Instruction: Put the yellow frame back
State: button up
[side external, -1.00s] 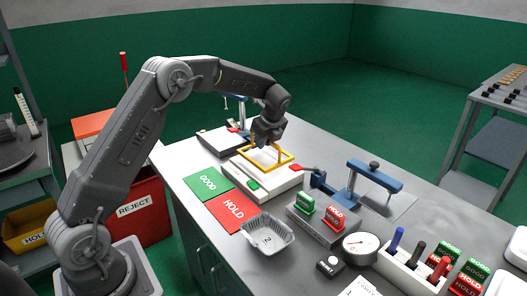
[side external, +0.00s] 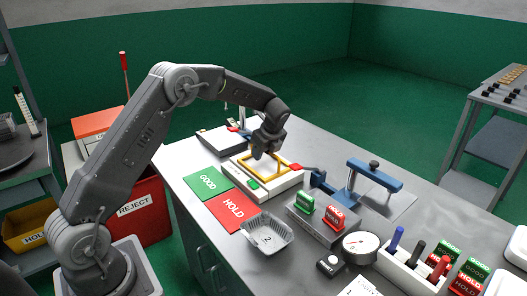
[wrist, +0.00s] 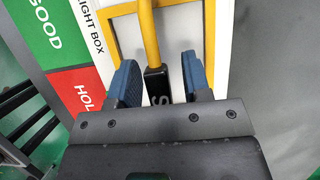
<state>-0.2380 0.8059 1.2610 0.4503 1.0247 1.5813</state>
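The yellow frame (side external: 276,171) lies flat on top of the white light box (side external: 284,187), as far as I can see. Its bars show in the wrist view (wrist: 209,50), and a yellow post with a black grip (wrist: 157,86) rises from it. My gripper (side external: 264,150) is directly above the frame. In the wrist view, its blue fingers (wrist: 160,82) stand either side of the black grip. A gap shows at the right finger, so the gripper looks open around the grip. The far part of the frame is partly hidden by my gripper.
Green GOOD (side external: 208,183) and red HOLD (side external: 234,211) mats lie left of the light box. A foil tray (side external: 267,234) sits in front. A blue clamp fixture (side external: 372,176) and a stamp stand (side external: 322,226) are to the right.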

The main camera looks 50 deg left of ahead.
jog(key=v, duration=1.2)
jog(key=shift+r, duration=0.1)
jog(key=s+d+r+n+t+h, duration=0.1)
jog(key=s+d+r+n+t, duration=0.1)
jog(key=s+d+r+n, duration=0.45)
jog(key=s+d+r+n+t+h, duration=0.1)
jog(key=s+d+r+n, duration=0.2)
jog(key=s, duration=0.6)
jog(key=s+d+f+n+t+h, duration=0.1)
jog(key=s+d+n, duration=0.2)
jog(key=s, duration=0.5)
jog(key=s+d+f+n+t+h, duration=0.1)
jog(key=s+d+f+n, duration=0.1)
jog(key=s+n, duration=0.3)
jog(key=s, duration=0.4)
jog(key=shift+d+t, duration=0.3)
jog(key=shift+d, duration=0.1)
